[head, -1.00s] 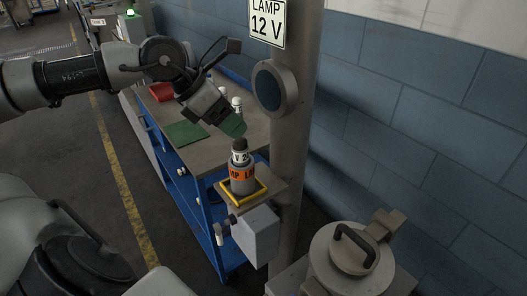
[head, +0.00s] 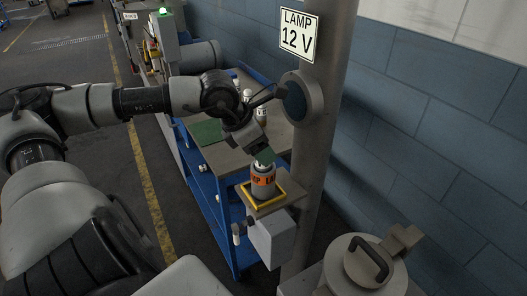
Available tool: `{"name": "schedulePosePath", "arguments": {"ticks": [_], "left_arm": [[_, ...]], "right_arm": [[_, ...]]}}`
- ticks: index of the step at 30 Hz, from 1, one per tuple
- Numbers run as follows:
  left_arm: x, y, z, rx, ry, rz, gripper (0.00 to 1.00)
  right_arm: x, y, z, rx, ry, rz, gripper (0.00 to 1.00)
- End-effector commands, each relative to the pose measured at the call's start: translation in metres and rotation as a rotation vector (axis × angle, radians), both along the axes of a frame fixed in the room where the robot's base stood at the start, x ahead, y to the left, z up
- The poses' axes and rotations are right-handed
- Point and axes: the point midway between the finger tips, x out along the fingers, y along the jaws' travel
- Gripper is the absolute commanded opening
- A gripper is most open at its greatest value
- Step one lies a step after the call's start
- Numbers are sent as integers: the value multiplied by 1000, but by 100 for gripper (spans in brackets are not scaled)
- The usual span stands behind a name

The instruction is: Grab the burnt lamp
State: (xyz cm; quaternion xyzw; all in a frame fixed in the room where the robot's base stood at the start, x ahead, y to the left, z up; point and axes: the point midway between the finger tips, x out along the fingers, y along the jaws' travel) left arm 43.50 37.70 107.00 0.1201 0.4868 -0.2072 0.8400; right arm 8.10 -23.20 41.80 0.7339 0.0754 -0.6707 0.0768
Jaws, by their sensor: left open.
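The lamp (head: 262,182) is a grey cylinder with an orange lettered band. It stands upright on a small yellow-edged shelf (head: 277,203) fixed to the post, below the "LAMP 12 V" sign (head: 299,35). My left gripper (head: 264,158) is at the top of the lamp, with its green-tipped finger partly covering it. The gripper is open, and I cannot tell whether it touches the lamp. My right gripper is not in view.
A grey post (head: 318,150) with a round porthole (head: 293,98) stands just right of the lamp. A blue-framed bench (head: 222,158) with bottles and a green mat (head: 205,132) is behind. A lidded vessel (head: 373,262) stands at the front right.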

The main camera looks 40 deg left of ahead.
Motion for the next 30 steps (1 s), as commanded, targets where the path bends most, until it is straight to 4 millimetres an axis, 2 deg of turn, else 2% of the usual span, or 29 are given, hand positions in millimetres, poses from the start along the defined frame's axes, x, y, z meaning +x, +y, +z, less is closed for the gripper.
{"name": "schedulePosePath", "arguments": {"ticks": [5, 16, 26, 30], "left_arm": [[4, -3, -8, -5, 0, 3, 66], [6, -3, -12, 1, 1, 6, 65], [6, -3, -12, 1, 1, 6, 14], [6, -3, -11, 0, 0, 6, 12]], "right_arm": [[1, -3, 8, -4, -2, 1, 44], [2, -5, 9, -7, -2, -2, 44], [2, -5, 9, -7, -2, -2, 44], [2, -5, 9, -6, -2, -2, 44]]}}
